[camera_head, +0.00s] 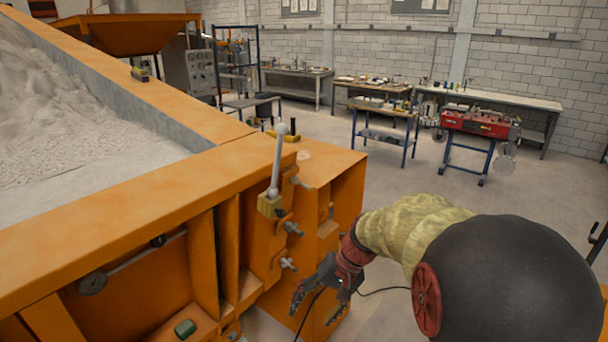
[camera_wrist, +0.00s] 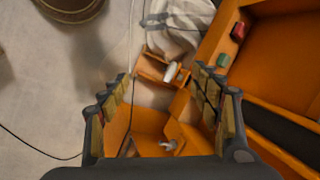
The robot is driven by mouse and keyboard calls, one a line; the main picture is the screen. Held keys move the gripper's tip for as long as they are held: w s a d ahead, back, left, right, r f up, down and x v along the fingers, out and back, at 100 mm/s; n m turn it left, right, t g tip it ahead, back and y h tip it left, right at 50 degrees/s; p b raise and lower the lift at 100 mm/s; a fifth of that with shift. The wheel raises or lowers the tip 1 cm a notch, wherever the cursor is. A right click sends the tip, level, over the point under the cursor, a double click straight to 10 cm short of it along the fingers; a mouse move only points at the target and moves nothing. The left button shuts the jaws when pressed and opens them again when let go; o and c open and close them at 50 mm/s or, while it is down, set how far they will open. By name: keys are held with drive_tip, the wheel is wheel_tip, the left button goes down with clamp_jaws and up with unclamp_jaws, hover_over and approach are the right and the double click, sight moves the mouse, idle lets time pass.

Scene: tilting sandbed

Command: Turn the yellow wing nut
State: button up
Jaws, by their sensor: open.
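Two grey wing-nut-like fasteners stick out of the orange frame in the head view, an upper one (camera_head: 292,228) and a lower one (camera_head: 287,263). Neither looks clearly yellow. A yellowish block (camera_head: 268,205) with a grey upright rod sits above them at the frame's corner. My gripper (camera_head: 318,297) is open and empty, to the right of and below the lower fastener, apart from it. In the wrist view my gripper's fingers (camera_wrist: 166,92) are spread wide. Between them show a pale knob (camera_wrist: 172,71) and a grey fastener (camera_wrist: 168,146) on orange metal; which ones these are I cannot tell.
The orange sandbed (camera_head: 120,205) fills the left, with grey sand (camera_head: 60,120) inside. A green button (camera_head: 184,328) sits low on its front. Orange plates (camera_head: 345,195) stand close to my gripper. A dark cable (camera_head: 385,290) runs nearby.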

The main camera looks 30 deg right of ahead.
drive_tip(key=w+d+r+m+t+y+p, duration=0.1)
drive_tip(key=w+d+t+y+p, duration=0.2)
drive_tip(key=w+d, duration=0.6)
drive_tip(key=n+t+p, duration=0.1)
drive_tip(key=n+t, duration=0.6)
drive_tip(key=t, duration=0.3)
approach(297, 182)
drive_tip(key=w+d+f, duration=0.2)
drive_tip(key=w, duration=0.1)
drive_tip(key=shift+y, duration=0.4)
drive_tip(key=p+x, duration=0.1)
drive_tip(key=x, duration=0.6)
drive_tip(key=shift+r, duration=0.15)
drive_tip(key=c, duration=0.3)
drive_tip(key=c, duration=0.8)
drive_tip(key=shift+c, duration=0.3)
